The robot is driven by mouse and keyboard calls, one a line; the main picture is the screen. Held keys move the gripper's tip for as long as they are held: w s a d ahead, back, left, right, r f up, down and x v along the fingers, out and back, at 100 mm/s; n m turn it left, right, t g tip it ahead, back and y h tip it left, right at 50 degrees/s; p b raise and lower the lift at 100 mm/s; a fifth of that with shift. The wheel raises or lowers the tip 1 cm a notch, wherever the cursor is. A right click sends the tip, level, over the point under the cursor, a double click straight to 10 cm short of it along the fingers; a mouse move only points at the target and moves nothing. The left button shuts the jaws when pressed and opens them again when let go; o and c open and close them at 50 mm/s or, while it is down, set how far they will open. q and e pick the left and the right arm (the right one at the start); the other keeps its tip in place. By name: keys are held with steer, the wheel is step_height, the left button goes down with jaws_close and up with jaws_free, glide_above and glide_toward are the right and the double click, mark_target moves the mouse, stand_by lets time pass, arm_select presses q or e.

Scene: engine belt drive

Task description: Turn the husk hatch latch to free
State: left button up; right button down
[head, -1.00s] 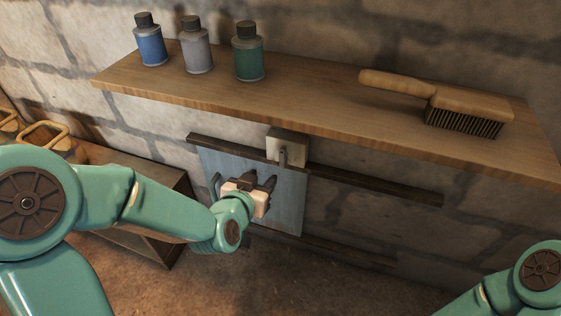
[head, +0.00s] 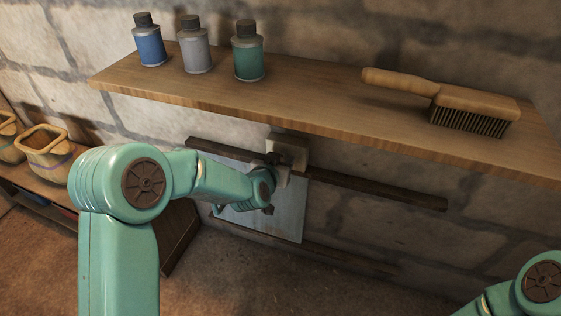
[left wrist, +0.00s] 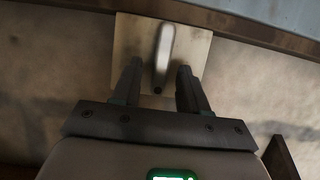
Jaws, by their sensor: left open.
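The husk hatch (head: 290,215) is a blue-grey panel low on the stone wall. Its latch has a pale square plate (head: 299,150) at the panel's top edge, also in the left wrist view (left wrist: 132,40). A light grey latch lever (left wrist: 165,45) stands on that plate, slightly tilted in the left wrist view. My left gripper (head: 274,163) is at the latch in the head view, hiding most of the lever. In the left wrist view my left gripper's fingers (left wrist: 158,70) are apart, with the lever's near end between them. I cannot tell whether they touch it. My right gripper is out of view.
A wooden shelf (head: 300,113) juts out just above the hatch, bearing several things: blue, grey and green bottles and a brush (head: 462,107). Dark rails (head: 380,188) run along the wall. Sacks (head: 44,150) stand on a low bench at left.

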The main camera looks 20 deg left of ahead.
arm_select(q)
jaws_close()
